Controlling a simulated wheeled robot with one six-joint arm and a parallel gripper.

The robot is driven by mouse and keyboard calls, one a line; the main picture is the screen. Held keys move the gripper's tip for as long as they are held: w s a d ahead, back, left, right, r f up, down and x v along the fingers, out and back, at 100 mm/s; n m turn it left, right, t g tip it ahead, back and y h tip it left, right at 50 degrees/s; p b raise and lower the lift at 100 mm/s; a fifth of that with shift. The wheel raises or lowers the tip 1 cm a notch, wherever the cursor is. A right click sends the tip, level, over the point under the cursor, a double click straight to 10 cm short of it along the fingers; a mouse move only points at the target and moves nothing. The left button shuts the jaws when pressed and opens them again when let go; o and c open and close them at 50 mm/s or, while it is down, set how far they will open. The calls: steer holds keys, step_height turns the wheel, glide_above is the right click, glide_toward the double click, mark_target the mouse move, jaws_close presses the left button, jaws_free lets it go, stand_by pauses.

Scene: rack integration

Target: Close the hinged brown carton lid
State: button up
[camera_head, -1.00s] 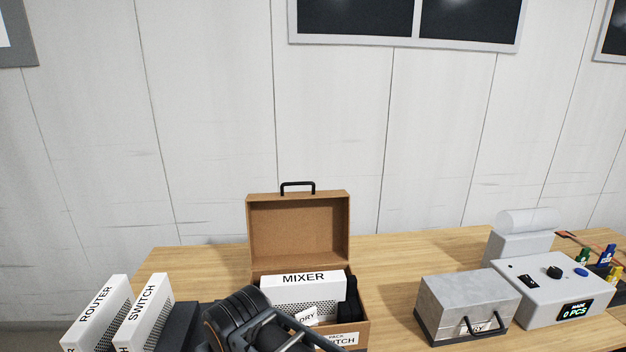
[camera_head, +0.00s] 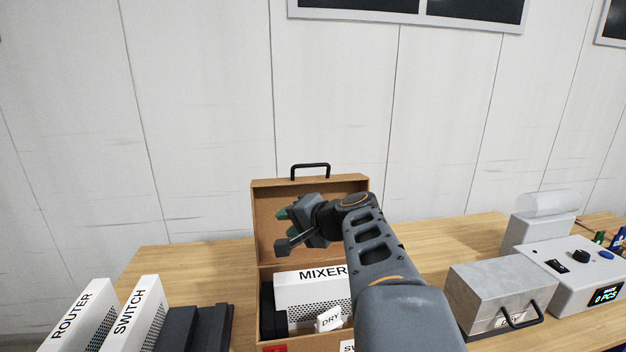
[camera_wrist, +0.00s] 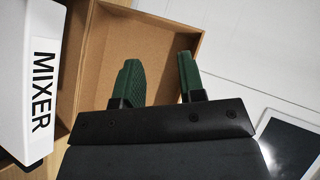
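The brown carton (camera_head: 262,300) stands on the table with its hinged lid (camera_head: 268,215) upright and open, a black handle (camera_head: 310,166) on the lid's top edge. A white box marked MIXER (camera_head: 308,290) and a small DRY packet (camera_head: 328,319) are inside. My gripper (camera_head: 283,228) is in front of the lid's inner face, above the carton. In the wrist view its two green fingers (camera_wrist: 160,80) are apart with nothing between them, and the lid's inside (camera_wrist: 120,45) lies beyond them. I cannot tell whether they touch the lid.
White ROUTER (camera_head: 78,322) and SWITCH (camera_head: 135,315) boxes stand at the left, beside dark units (camera_head: 195,328). A grey metal box with a handle (camera_head: 490,290) and a counter device (camera_head: 575,275) stand at the right. A wall is behind the table.

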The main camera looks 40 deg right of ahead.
mark_target(314, 166)
steer(key=d+r+m+t+h+b, duration=0.2)
steer(key=d+r+m+t+h, duration=0.3)
steer(key=d, duration=0.9)
steer(key=shift+m+y, duration=0.3)
steer(key=shift+m, duration=0.3)
steer(key=w+p, duration=0.1)
steer(key=w, duration=0.2)
steer(key=w+p, duration=0.1)
steer(key=w, duration=0.3)
steer(key=w+r+p, duration=0.1)
steer(key=w, duration=0.3)
steer(key=shift+w+d+r+p, duration=0.1)
steer(key=shift+w+d+p, duration=0.1)
steer(key=shift+d+p, duration=0.15)
steer(key=shift+w, duration=0.65)
steer(key=shift+c, duration=0.5)
jaws_close()
